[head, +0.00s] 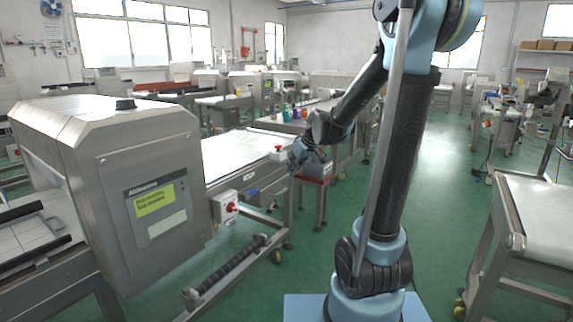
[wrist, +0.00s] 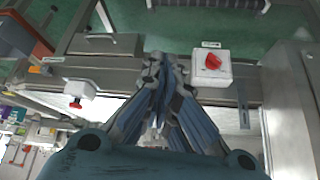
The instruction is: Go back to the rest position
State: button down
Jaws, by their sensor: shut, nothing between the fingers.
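My gripper (head: 297,155) is at the end of my raised arm, near the side of the conveyor in the head view. In the wrist view my gripper (wrist: 158,75) has its fingers closed together with nothing between them. The white conveyor (head: 235,150) runs out from the metal detector (head: 150,190), a large steel housing with a green-yellow screen. The gripper appears close to the conveyor's side rail; whether it touches cannot be told.
A white switch box with a red knob (head: 231,207) is on the conveyor frame. A red button (head: 278,149) stands near my gripper. Several small bottles (head: 290,110) are on a farther table. Another table (head: 540,220) is at right. Green floor is open between.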

jog(key=s+d+f+m+g+h, duration=0.1)
jog(key=s+d, duration=0.4)
jog(key=s, duration=0.5)
jog(key=s+d+f+m+h, duration=0.2)
jog(key=s+d+f+m, duration=0.2)
jog(key=s, duration=0.7)
jog(key=s+d+f+m+g+h, duration=0.1)
jog(key=s+d+f+m, duration=0.2)
jog(key=s+d, duration=0.4)
jog(key=s, duration=0.4)
jog(key=shift+d+f+g+h, duration=0.15)
jog(key=shift+d+g+h, duration=0.15)
jog(key=shift+d, duration=0.05)
jog(key=shift+a, duration=0.15)
